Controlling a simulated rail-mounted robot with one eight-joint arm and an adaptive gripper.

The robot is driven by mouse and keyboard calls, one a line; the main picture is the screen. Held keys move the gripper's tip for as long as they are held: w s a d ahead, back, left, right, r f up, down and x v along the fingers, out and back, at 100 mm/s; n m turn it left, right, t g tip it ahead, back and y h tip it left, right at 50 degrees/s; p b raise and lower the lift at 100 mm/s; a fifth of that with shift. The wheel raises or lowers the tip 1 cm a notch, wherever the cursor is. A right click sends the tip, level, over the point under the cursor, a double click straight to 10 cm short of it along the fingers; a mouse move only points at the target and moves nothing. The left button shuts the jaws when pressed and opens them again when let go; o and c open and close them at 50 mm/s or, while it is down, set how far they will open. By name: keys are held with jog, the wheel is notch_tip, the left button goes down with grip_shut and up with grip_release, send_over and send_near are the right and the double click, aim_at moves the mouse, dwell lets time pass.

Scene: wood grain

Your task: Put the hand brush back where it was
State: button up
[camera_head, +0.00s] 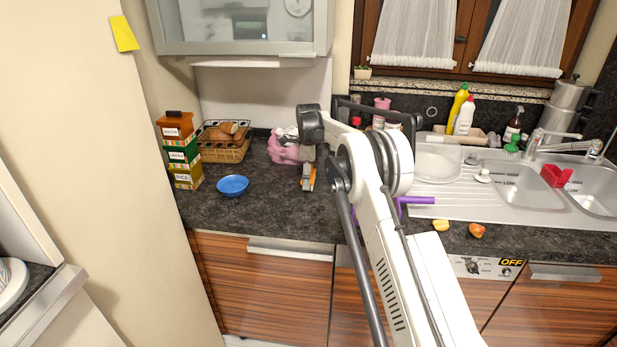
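My gripper (308,184) hangs over the dark counter (285,215), pointing down, with a grey and orange end. It is too small to tell whether it is open or shut, or whether it holds anything. I cannot clearly identify the hand brush. A purple handle-like thing (418,200) lies by the drainboard, partly hidden behind my arm.
A blue bowl (233,186), stacked boxes (180,150) and a bread basket (225,148) stand left of my gripper. A pink thing (283,152) sits behind it. Fruit (476,231) lies near the front edge. A plate (437,163) rests on the drainboard.

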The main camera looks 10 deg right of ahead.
jog(key=shift+f, duration=0.2)
jog(key=o, duration=1.1)
jog(key=shift+r, duration=0.15)
